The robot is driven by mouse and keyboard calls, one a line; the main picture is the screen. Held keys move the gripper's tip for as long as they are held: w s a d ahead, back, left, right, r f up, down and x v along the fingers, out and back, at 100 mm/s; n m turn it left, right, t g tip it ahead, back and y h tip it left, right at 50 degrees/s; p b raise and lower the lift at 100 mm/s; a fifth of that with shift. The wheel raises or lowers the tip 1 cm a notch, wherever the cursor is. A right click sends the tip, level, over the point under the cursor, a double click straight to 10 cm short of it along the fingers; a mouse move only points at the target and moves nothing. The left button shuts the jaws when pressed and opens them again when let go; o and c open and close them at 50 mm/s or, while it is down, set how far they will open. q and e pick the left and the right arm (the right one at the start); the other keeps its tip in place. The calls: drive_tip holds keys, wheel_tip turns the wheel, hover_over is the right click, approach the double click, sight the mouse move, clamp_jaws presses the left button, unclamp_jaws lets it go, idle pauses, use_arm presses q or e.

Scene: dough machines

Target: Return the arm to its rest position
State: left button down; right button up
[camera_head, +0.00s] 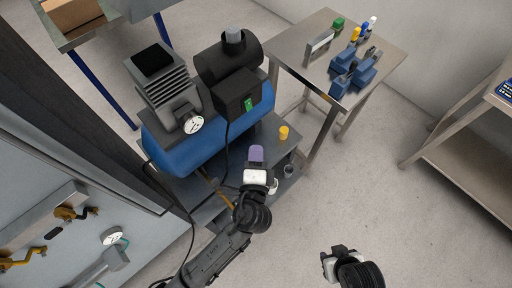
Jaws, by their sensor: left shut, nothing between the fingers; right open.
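My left gripper (257,164) is at the middle of the view, in front of the blue air compressor and over the dark platform. It is white with a purple piece at its tip. It is shut with nothing between its fingers. My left arm (216,262) comes up to it from the bottom left. My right gripper (333,258) is at the bottom, over bare floor. It is open and appears empty, and its fingers show small and dark.
The blue compressor (180,152) with its black motor stands close beyond my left gripper. A yellow cylinder (284,132) is on the platform (272,150). A metal table (294,42) with a blue vise (352,72) stands at the back right. Floor (385,205) at the right is clear.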

idle(0.4)
idle(0.4)
use_arm(q)
drive_tip(key=s+a+f+n+g, duration=0.4)
drive_tip(key=s+a+n+g, duration=0.2)
drive_tip(key=s+a+n, duration=0.3)
drive_tip(key=s+a+f+n+g, duration=0.55)
drive_tip(key=s+a+n, duration=0.25)
drive_tip(key=a, duration=0.3)
drive_tip(key=s+a+f+g, duration=0.2)
drive_tip(key=s+f+g, duration=0.25)
drive_tip(key=s, duration=0.45)
wheel_tip(320, 180, up, 34)
drive_tip(key=t+p, duration=0.1)
drive_tip(key=p, duration=3.2)
drive_tip(key=shift+w+f+y+p, duration=0.2)
drive_tip(key=shift+w+y+p, duration=0.05)
drive_tip(key=shift+y+p, duration=0.15)
